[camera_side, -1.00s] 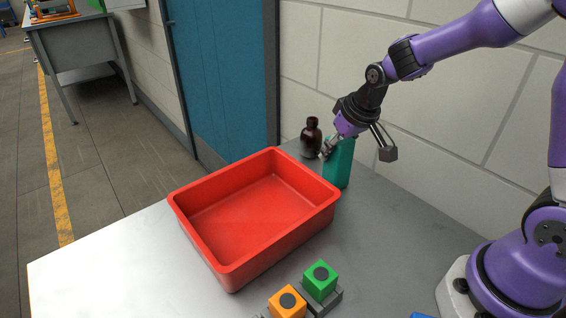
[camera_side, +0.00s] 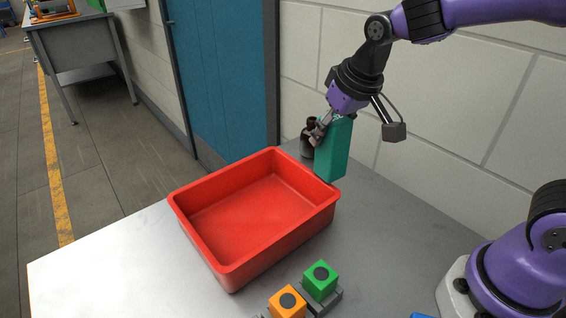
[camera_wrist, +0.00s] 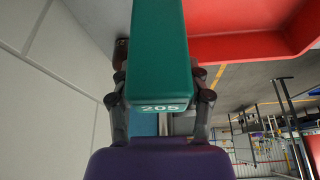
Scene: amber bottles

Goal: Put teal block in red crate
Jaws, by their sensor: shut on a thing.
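The teal block (camera_side: 333,152) is a tall box held in my gripper (camera_side: 325,124), which is shut on its upper end. In the side view it hangs slightly tilted beside the back right corner of the red crate (camera_side: 190,222), its lower end near the rim. Whether it touches the rim I cannot tell. The red crate (camera_wrist: 240,50) shows at the upper right there. The crate is open and empty.
A green block (camera_side: 320,281) and an orange block (camera_side: 287,302) sit in front of the crate. A wall runs behind the table (camera_side: 110,262). The table's left front is clear.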

